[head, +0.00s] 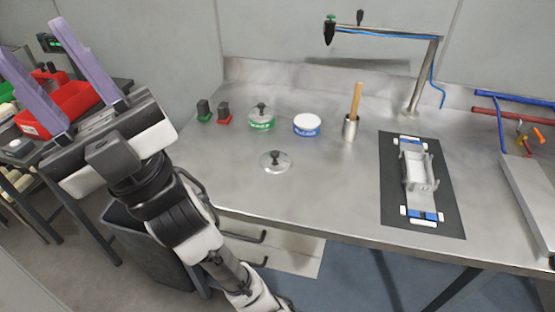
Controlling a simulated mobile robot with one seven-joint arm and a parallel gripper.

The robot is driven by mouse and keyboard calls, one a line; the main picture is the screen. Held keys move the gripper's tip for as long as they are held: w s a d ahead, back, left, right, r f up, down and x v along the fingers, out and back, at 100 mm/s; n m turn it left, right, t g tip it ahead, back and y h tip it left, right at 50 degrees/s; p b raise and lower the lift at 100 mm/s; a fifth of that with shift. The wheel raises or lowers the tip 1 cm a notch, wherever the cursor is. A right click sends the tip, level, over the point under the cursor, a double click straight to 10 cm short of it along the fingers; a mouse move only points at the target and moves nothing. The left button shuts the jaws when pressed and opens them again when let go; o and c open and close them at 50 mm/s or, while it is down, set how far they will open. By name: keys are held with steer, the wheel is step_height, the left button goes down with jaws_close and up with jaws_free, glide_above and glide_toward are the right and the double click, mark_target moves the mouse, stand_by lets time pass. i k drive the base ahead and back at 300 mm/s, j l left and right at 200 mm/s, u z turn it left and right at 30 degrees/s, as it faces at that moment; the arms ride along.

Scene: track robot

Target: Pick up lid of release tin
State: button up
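Two tins stand on the metal table. The green-banded tin (261,125) has a silver lid (260,110) with a dark knob on it. The blue-banded tin (307,131) to its right is open and shows a white top. A loose silver lid (276,164) with a dark knob lies flat on the table in front of them. I cannot read which tin is the release tin. My gripper (32,40) has two purple fingers spread wide apart, with no object seen held between them. It is raised at the far left, well away from the tins and both lids.
A cup (350,131) with a wooden-handled tool stands right of the tins. A black mat (435,196) carries a white-and-blue fixture. Small green and red blocks stand left of the tins. A metal pipe arm (414,95) rises at the back. The table around the loose lid is clear.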

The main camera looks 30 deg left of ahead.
mark_target(274, 162)
steer(key=u, duration=1.6)
steer(key=l+u, duration=0.5)
steer(key=l, duration=1.4)
steer(key=i, duration=0.1)
